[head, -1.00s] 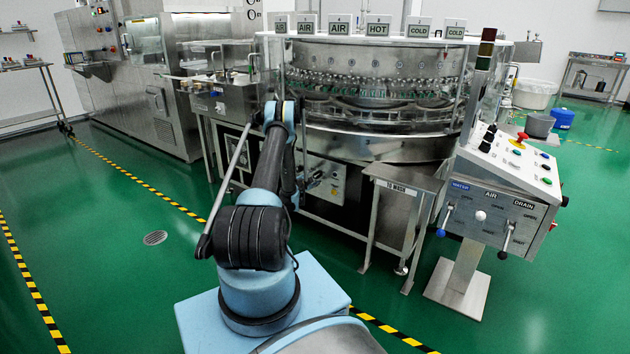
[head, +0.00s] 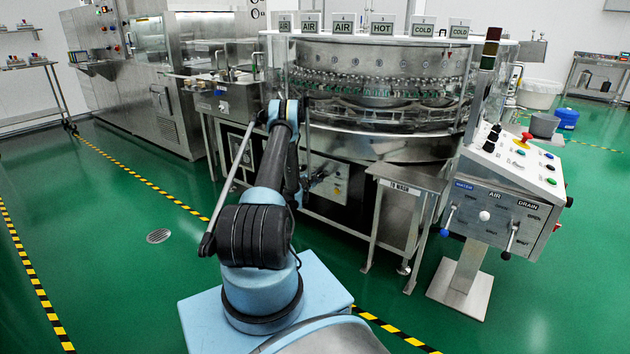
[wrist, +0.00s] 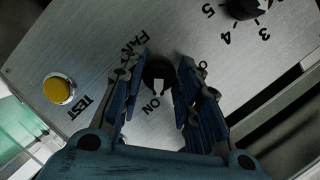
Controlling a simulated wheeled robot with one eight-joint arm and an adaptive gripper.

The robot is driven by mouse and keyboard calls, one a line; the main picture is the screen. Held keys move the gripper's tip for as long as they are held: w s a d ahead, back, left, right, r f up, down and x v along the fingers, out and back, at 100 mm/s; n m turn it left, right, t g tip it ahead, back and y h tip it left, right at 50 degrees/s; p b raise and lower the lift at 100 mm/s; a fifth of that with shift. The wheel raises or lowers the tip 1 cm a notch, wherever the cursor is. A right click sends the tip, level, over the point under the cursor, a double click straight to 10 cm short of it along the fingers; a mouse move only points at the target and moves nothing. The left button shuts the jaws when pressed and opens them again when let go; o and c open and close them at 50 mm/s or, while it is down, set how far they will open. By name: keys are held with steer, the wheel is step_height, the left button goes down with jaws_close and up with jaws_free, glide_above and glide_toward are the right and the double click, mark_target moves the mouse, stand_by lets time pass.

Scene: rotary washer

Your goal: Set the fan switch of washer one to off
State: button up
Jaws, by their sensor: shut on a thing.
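The fan switch (wrist: 158,76) is a black round knob on a brushed metal panel in the wrist view. Its white mark points down in the picture, toward the word ON. A label reading FAN stands at its upper left. Another label to its right is mostly hidden by a finger, with only an O showing. My gripper (wrist: 157,98) has its blue-grey fingers on both sides of the knob, shut on it. In the head view, the panel (head: 337,190) sits low on the round washer (head: 375,150), and my gripper there is small and partly hidden by my arm.
A yellow TEST button (wrist: 58,90) lies left of the switch, and a numbered black dial (wrist: 246,6) lies at the upper right. A metal side table (head: 410,176) and a slanted control console (head: 505,190) stand to the right of the panel.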

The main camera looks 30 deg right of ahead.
steer(key=n, duration=0.1)
steer(key=n+g, duration=0.1)
steer(key=n, duration=0.1)
steer(key=shift+d+n+g, duration=0.2)
steer(key=shift+n+g, duration=0.1)
steer(key=n+g, duration=0.1)
steer(key=n, duration=0.2)
steer(key=shift+g+h, duration=0.4)
steer(key=n+g, duration=0.1)
steer(key=n, duration=0.2)
steer(key=shift+w+n+g+h, duration=0.1)
steer(key=shift+n+g+h, duration=0.2)
steer(key=shift+h, duration=0.1)
steer(key=shift+a+f+n+g+h, duration=0.1)
steer(key=shift+n+g+h, duration=0.4)
steer(key=shift+n, duration=0.9)
steer(key=o, duration=1.1)
steer(key=shift+c, duration=0.2)
steer(key=shift+w+a, duration=0.1)
